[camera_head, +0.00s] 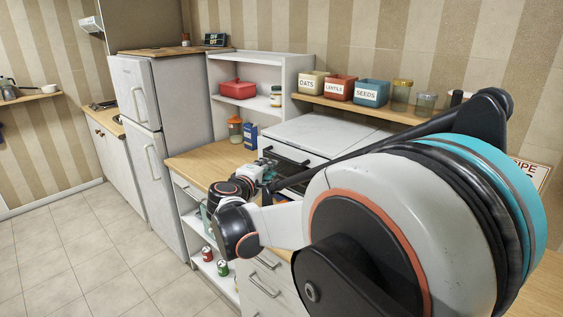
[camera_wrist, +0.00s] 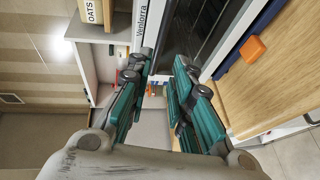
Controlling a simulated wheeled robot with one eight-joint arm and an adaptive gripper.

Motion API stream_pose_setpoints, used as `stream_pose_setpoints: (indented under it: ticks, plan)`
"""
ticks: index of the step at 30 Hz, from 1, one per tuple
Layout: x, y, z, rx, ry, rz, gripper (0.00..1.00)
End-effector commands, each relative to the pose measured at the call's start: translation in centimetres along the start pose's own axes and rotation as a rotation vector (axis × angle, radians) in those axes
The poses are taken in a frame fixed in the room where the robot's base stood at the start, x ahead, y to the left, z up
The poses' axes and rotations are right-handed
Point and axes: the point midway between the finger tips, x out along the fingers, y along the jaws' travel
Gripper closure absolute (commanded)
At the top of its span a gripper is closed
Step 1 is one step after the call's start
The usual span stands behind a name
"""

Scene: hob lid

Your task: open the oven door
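The white oven (camera_head: 305,138) stands on the wooden counter in the head view. Its dark front door (camera_head: 283,170) is partly hidden by my arm and looks shut. In the wrist view, turned sideways, the dark door glass (camera_wrist: 203,32) lies beyond my fingers, beside a white panel (camera_wrist: 143,22) lettered "Venlorra". A dark bar, apparently the handle (camera_head: 286,156), runs along the door's upper edge. My gripper (camera_head: 268,171) is at the left part of the oven front. In the wrist view my gripper (camera_wrist: 163,90) has its teal fingers apart, with nothing seen between them. Contact with the handle cannot be told.
An orange block (camera_wrist: 252,49) lies on the counter (camera_wrist: 270,80) close to the oven. A shelf above holds labelled tins such as the seeds tin (camera_head: 371,93). Drawers (camera_head: 262,285) and open shelves with cans are below. The floor (camera_head: 80,255) at left is clear.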

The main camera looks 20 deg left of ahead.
Motion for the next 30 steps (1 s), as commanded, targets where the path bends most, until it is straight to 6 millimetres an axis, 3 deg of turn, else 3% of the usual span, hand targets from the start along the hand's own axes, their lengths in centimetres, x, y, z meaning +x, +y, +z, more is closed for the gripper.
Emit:
stream_pose_setpoints:
  ticks: [18,24,30]
  plan:
    - [11.1,-0.1,0.2,0.004,-0.002,-0.002,0.8]
    - [12.8,0.0,0.1,0.004,0.0,-0.002,0.8]
    - [13.1,0.1,0.1,0.003,0.0,-0.002,0.8]
